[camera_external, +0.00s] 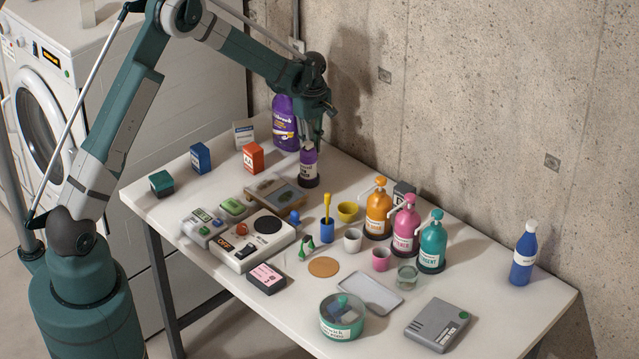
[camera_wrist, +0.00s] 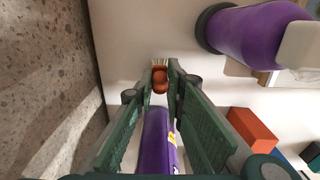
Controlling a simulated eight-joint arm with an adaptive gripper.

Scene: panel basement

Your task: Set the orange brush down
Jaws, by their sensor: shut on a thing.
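The orange brush (camera_wrist: 160,82) is in the wrist view, with its orange-brown body between my fingertips and pale bristles at its far end. My gripper (camera_wrist: 160,72) is shut on it. In the external view, my gripper (camera_external: 314,138) is at the back of the white table (camera_external: 420,290), close to the wall. The brush cannot be made out there; my gripper and a purple bottle cover that spot. Whether the brush touches the table is unclear.
A dark-based purple bottle (camera_external: 309,165) stands close beside my gripper, and a larger purple jug (camera_external: 285,122) stands just left of it. An orange box (camera_external: 253,157) is farther left. The concrete wall (camera_external: 450,100) is close behind. White tabletop shows beyond the brush.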

